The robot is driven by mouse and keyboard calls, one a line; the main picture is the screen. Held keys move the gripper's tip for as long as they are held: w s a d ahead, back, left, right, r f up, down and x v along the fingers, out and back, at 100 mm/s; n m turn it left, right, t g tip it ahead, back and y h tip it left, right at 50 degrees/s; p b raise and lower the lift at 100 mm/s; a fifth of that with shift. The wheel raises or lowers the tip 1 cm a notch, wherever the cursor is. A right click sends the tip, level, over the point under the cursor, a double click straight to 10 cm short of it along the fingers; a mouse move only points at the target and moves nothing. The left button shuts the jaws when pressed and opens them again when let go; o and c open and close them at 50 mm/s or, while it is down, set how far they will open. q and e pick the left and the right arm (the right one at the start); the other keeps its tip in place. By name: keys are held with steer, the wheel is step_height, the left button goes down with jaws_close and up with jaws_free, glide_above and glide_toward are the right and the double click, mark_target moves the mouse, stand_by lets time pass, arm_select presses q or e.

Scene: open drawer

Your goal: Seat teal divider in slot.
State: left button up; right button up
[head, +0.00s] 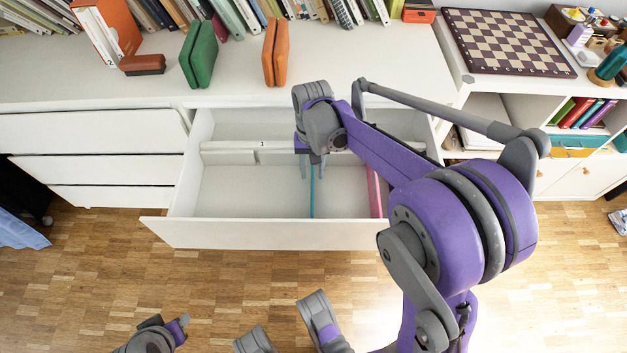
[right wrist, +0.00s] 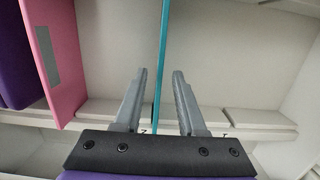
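The teal divider (head: 312,196) is a thin upright panel in the open white drawer (head: 240,190), running from the middle rail (head: 225,146) toward the drawer front. My right gripper (head: 312,160) is above the rail end of the divider. In the right wrist view, its two fingers (right wrist: 160,75) are apart, and the teal divider (right wrist: 163,40) passes between them with a gap on each side. The slot at the divider's rail end is hidden by the gripper, so I cannot tell whether the divider sits in it. Part of my left arm shows at the bottom left; its fingers are not clear.
A pink divider (head: 375,190) stands to the right, with a purple panel (right wrist: 15,60) beyond it in the right wrist view. Green (head: 198,54) and orange (head: 275,52) cases stand on the cabinet top. The drawer's left part is empty.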

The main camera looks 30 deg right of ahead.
steer(key=shift+w+d+r+p, duration=0.1)
steer(key=shift+r+p, duration=0.05)
steer(key=shift+r, duration=0.7)
steer(key=shift+w+r+p, duration=0.1)
steer(key=shift+r+p, duration=0.05)
steer(key=shift+r, duration=0.65)
